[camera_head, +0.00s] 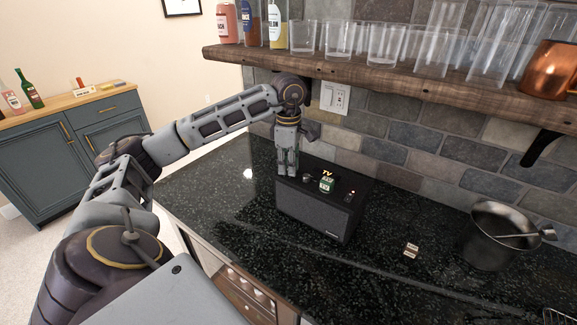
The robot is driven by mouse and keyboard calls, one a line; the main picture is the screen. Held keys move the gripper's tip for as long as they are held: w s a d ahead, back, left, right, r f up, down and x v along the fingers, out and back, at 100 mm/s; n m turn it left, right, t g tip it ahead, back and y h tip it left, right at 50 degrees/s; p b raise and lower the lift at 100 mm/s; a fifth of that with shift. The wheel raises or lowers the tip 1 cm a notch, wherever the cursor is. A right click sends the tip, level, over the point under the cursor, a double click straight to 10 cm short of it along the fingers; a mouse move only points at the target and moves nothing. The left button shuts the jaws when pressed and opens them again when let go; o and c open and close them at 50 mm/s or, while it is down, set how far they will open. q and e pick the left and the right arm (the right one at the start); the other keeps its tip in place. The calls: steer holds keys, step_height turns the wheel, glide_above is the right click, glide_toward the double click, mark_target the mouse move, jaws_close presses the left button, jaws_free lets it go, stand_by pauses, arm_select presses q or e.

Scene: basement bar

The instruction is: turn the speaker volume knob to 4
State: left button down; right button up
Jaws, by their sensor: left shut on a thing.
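The speaker (315,212) is a dark box with a grey front, standing on the black speckled counter. Its top carries a small green-lit display (327,185), a yellow "TV" label and a red light near the right end. My left gripper (287,172) points down over the left end of the speaker top, shut at a knob there. The knob between its fingers is mostly hidden, so its setting cannot be read. A small dark round part (307,178) shows just right of the fingers. My right gripper is not in view.
A wooden shelf (400,75) with glasses, bottles and a copper mug (551,70) runs above the counter, close to my left arm. A metal bucket (490,245) and small light pieces (411,250) stand to the right. The counter front is clear.

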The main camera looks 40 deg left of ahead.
arm_select(q)
steer(key=m, duration=0.2)
steer(key=shift+m, duration=0.9)
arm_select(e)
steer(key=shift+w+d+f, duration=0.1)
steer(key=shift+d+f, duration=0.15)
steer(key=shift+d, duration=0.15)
arm_select(q)
steer(key=shift+r, duration=0.1)
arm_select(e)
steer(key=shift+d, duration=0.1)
arm_select(q)
steer(key=c, duration=1.3)
jaws_free()
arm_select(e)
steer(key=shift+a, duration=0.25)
